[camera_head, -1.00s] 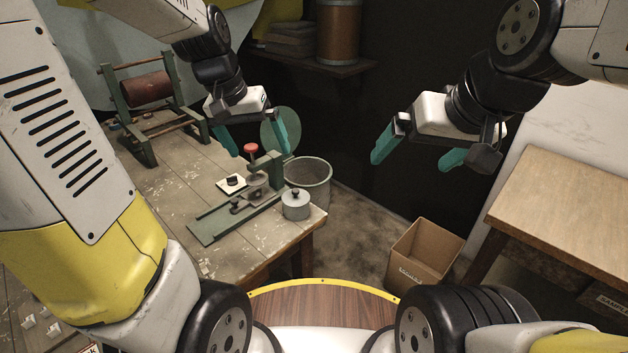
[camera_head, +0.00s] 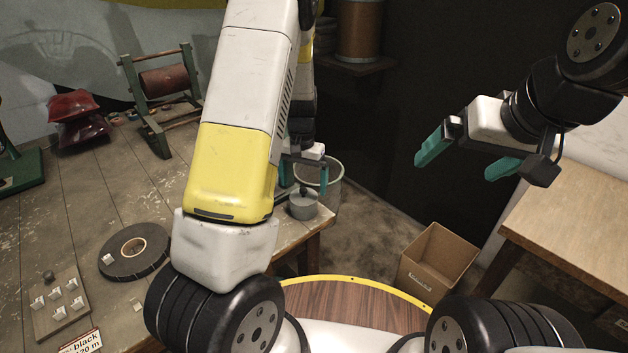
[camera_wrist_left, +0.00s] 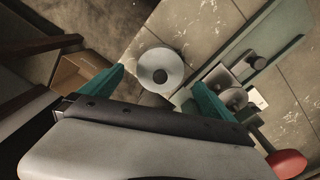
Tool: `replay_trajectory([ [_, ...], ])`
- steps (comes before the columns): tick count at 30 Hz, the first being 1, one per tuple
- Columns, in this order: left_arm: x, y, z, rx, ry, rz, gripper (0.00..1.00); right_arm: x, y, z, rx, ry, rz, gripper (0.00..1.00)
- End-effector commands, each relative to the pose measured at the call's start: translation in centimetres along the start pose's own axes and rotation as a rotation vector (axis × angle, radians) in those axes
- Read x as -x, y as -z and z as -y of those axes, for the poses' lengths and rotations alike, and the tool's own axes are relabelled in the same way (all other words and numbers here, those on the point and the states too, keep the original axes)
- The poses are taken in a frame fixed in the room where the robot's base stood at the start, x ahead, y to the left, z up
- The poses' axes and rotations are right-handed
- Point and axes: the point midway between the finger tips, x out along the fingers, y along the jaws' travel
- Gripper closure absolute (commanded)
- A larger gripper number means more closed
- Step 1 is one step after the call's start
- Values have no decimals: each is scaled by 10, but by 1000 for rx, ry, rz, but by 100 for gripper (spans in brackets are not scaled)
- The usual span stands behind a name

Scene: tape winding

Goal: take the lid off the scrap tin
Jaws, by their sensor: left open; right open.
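The scrap tin (camera_head: 303,206) is a small grey round tin at the near right corner of the workbench. Its lid, with a dark knob, is on it; in the left wrist view the lid (camera_wrist_left: 149,67) shows from above as a pale disc. My left gripper (camera_head: 305,178) is open just above the tin, its teal fingers apart. In the left wrist view my left gripper (camera_wrist_left: 158,78) has the lid between its fingertips, with gaps visible on both sides. My right gripper (camera_head: 457,166) is open and empty in the air, well to the right. My left arm hides part of the bench.
A large bin (camera_head: 330,176) stands on the floor behind the bench corner. A cardboard box (camera_head: 436,262) sits open on the floor. A wooden table (camera_head: 570,215) is at right. A black tape roll (camera_head: 118,262) and a clip board (camera_head: 58,312) lie on the bench.

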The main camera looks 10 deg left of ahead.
Motion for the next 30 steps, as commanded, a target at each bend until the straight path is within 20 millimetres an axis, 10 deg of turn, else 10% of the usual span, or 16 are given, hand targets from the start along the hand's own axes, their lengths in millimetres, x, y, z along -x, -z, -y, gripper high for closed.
replay_trajectory([
  [15, -35, 0, 0, 0, -1, 0, 2, 0, 0, 0, 0, 0, 0, 0],
  [24, -35, 0, 0, 0, -1, 0, 61, 0, 0, 0, 0, 0, 0, 0],
  [30, -34, 0, 0, 0, -1, 0, 62, 0, 0, 0, 0, 0, 0, 0],
])
